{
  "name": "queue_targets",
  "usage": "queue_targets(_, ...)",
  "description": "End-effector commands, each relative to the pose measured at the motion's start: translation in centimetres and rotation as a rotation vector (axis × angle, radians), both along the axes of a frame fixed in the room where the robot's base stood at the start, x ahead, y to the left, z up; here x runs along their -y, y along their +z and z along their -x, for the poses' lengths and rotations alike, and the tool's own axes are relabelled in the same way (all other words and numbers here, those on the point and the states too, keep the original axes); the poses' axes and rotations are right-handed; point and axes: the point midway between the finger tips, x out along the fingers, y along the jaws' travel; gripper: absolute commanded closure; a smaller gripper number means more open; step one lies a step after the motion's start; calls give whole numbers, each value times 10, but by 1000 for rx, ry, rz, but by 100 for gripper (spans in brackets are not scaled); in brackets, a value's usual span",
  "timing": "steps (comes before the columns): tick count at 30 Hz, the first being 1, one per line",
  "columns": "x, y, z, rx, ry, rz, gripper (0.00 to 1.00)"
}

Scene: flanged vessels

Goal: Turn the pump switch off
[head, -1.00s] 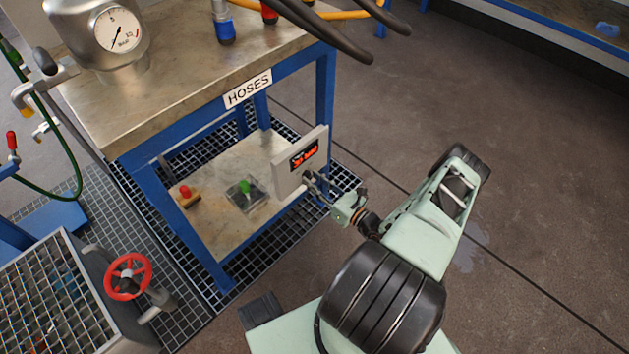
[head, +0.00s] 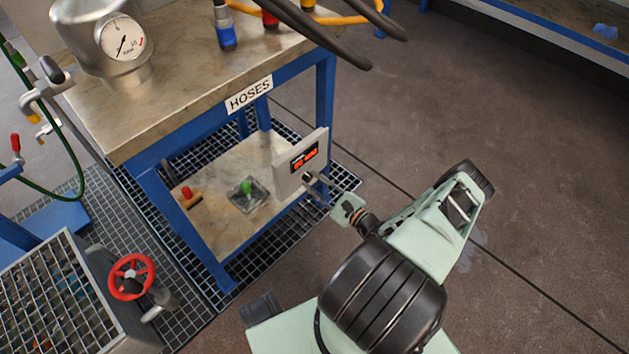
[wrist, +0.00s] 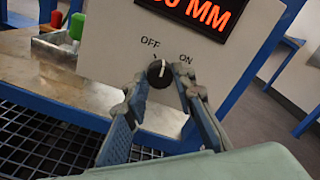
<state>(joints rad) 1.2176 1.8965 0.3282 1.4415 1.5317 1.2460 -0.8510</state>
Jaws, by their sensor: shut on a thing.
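The pump switch is a small black knob (wrist: 159,73) with a white pointer line, on the front of a pale control box (wrist: 105,45). OFF is printed at its upper left and ON at its upper right. The pointer stands close to upright, roughly between the two labels. My gripper (wrist: 163,84) has one finger on each side of the knob and is shut on it. In the head view my gripper (head: 318,184) reaches the front of the control box (head: 287,181) from the right, and the fingers largely hide the knob.
A red-lit display (wrist: 195,10) sits above the knob. The box stands on the lower shelf (head: 222,226) of the blue-framed HOSES table (head: 185,85). A green button (head: 246,187) and a red button (head: 187,192) are farther left. Open floor lies right.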

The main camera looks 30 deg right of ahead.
Motion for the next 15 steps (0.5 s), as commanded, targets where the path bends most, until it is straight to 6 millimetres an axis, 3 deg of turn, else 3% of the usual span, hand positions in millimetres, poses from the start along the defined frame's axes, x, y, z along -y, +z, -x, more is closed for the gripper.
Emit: queue_targets(15, 0, 2, -1, 145, -2, 398, 100)
